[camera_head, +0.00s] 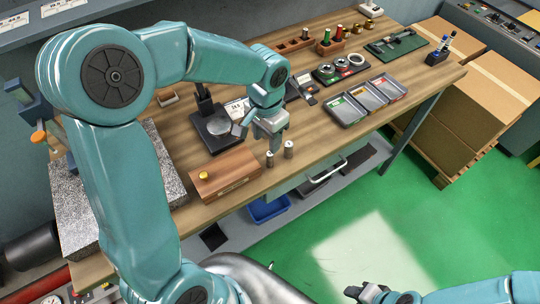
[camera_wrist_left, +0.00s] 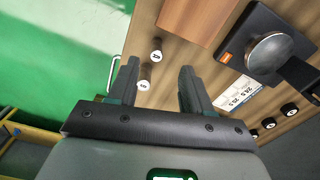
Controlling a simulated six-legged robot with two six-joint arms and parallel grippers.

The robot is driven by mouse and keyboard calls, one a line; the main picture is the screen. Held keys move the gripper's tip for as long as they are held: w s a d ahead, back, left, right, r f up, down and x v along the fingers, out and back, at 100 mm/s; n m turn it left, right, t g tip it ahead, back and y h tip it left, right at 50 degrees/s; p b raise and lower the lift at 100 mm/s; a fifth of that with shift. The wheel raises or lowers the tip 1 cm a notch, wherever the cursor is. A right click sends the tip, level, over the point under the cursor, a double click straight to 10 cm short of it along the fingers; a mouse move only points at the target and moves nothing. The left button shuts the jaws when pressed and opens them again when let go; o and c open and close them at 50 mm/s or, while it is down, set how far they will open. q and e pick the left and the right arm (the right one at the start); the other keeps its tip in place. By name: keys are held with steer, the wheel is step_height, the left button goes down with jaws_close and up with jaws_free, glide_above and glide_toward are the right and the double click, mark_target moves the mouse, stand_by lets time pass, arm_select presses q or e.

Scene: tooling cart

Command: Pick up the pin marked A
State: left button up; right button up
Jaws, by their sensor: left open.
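Two small metal pins stand upright near the front edge of the wooden bench: one pin (camera_head: 269,160) lies just below my left gripper (camera_head: 273,137), and the other pin (camera_head: 289,150) is a little to its right. In the left wrist view both show white labelled tops, one pin (camera_wrist_left: 156,57) beyond the fingertips and one pin (camera_wrist_left: 144,86) near the left finger. The letters are too small to read, so I cannot tell which is A. My left gripper, also in the left wrist view (camera_wrist_left: 160,72), is open and empty. Part of my right gripper (camera_head: 362,292) shows at the bottom.
A wooden block (camera_head: 225,175) with a yellow knob is left of the pins. A scale (camera_head: 217,128) stands behind it. Metal trays (camera_head: 345,112), a dark tray of rings (camera_head: 340,70) and a grey granite slab (camera_head: 75,195) are on the bench. The green floor is in front.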

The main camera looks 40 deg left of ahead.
mark_target(269, 154)
arm_select(q)
steer(key=shift+w+f, duration=0.15)
steer(key=shift+f, duration=0.7)
steer(key=shift+d+f, duration=0.25)
steer(key=shift+f, duration=0.25)
steer(key=f, duration=0.1)
steer(key=f+p, duration=0.1)
steer(key=f, duration=0.3)
steer(key=shift+w, duration=0.25)
steer(key=shift+s, duration=0.25)
steer(key=shift+w, duration=0.2)
jaws_close()
